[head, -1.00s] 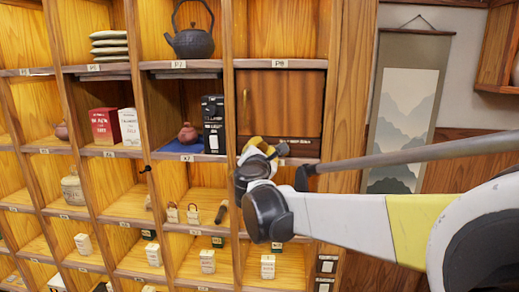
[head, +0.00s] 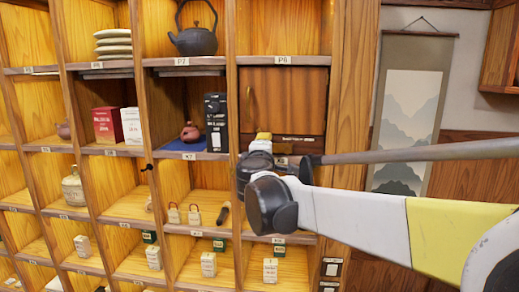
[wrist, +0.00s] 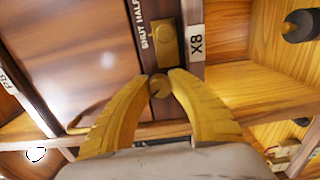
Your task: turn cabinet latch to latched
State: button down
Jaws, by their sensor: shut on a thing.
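The brown cabinet door (head: 290,98) is closed in its cubby at the upper right of the shelf and fills the left of the wrist view (wrist: 80,55). A brass latch plate (wrist: 168,43) sits at the door's edge, beside a strip with partly readable lettering. My gripper (wrist: 159,80) has its yellow fingers shut on a round brass latch knob (wrist: 158,90) just beyond the plate. In the head view my gripper (head: 263,136) is at the door's lower left, and my wrist hides the latch there.
A label reading X8 (wrist: 196,42) is beside the latch. A dark teapot (head: 195,38), a black box (head: 215,122) and a small clay pot (head: 190,132) stand in cubbies to the left. A hanging scroll (head: 408,120) is on the right wall.

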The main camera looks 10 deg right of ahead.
jog(key=m+b, duration=0.1)
jog(key=m, duration=0.6)
dwell(0.6)
jog(key=c, duration=1.2)
grip_release()
jog(key=shift+o, duration=0.2)
jog(key=v, duration=1.2)
jog(key=shift+f, duration=0.1)
